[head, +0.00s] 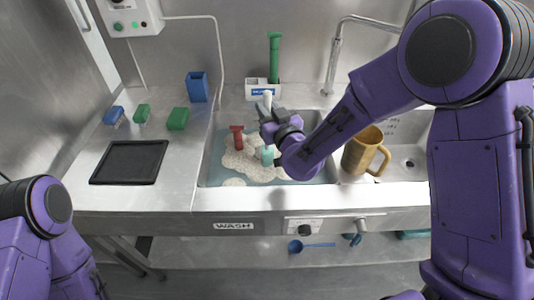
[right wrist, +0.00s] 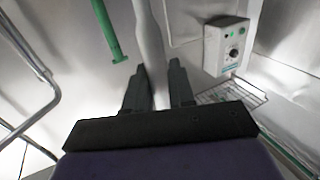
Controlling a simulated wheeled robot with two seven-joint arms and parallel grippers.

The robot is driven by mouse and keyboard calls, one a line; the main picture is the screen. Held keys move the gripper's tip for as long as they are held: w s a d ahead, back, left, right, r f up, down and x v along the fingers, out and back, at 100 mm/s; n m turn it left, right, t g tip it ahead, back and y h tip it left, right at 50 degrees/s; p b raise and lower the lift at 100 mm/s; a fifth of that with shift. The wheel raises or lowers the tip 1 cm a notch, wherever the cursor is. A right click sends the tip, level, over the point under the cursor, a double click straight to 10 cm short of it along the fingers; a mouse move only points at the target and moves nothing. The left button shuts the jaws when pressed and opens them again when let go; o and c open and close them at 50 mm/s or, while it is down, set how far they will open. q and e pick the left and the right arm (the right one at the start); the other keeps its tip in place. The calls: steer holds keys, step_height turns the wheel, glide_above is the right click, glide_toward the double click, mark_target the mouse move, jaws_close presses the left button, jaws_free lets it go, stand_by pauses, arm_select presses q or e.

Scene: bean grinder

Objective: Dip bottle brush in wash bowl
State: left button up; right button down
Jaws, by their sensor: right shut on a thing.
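My right gripper (head: 268,116) is over the wash bowl (head: 205,172), the left sink basin with foamy water. It is shut on a pale handle (head: 267,98), which seems to be the bottle brush. The handle also runs up between the fingers in the right wrist view (right wrist: 150,35), where my right gripper (right wrist: 159,72) shows too. A teal end (head: 267,155) shows below the gripper, at the suds; whether it touches the water is hard to tell. My left gripper is out of view; only my left arm shows at lower left.
A red-handled thing (head: 237,138) stands in the suds. A green brush (head: 274,58) stands in a white holder (head: 255,90) behind. A brown jug (head: 362,152) is right of the bowl. A black tray (head: 129,163), several small brushes and a blue container (head: 197,87) are left.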

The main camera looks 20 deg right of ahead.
step_height(320, 180, up, 12)
steer(key=p, duration=0.9)
steer(key=shift+f, duration=0.1)
stand_by(0.6)
